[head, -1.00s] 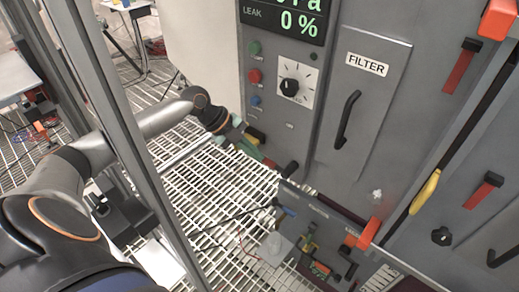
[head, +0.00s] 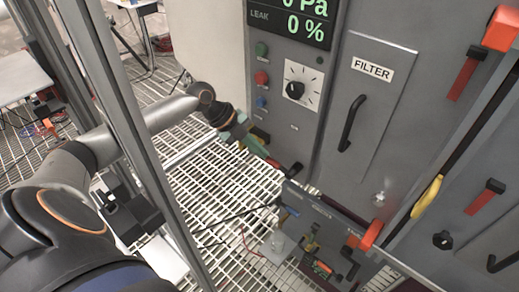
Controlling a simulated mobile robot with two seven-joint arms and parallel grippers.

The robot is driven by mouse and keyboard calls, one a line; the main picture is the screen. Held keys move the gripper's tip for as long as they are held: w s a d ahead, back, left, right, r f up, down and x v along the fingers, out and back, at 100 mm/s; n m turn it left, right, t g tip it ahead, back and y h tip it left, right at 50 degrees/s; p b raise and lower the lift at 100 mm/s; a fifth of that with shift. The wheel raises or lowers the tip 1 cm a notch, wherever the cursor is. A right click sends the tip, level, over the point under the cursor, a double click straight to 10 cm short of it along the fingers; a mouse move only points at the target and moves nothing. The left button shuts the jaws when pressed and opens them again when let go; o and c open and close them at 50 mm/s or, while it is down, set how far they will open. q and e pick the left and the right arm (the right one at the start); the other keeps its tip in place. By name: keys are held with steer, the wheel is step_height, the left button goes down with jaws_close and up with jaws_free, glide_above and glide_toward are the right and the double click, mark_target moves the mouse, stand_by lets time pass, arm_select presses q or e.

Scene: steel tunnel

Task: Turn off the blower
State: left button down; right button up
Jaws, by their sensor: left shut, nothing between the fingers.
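A grey panel (head: 285,140) carries a display (head: 290,20) reading 0 Pa and LEAK 0%. Under it are a green button (head: 261,49), a red button (head: 262,77), a blue button (head: 261,102) and a black dial (head: 295,90) on a white scale. Low on the panel a black handle (head: 294,169) sticks out with a red part beside it. My left gripper (head: 264,153) is shut and empty, low in front of the panel near that handle; I cannot tell if they touch. The blower is not labelled in view. My right gripper is not seen.
A FILTER door (head: 368,105) with a black handle stands right of the dial. Red levers (head: 463,75) and a yellow handle (head: 427,196) are farther right. A low labelled box (head: 330,220) juts out below. A metal post (head: 120,120) crosses my left arm. The grating floor is mostly open.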

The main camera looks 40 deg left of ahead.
arm_select(q)
steer(key=v, duration=1.2)
steer(key=shift+b, duration=0.35)
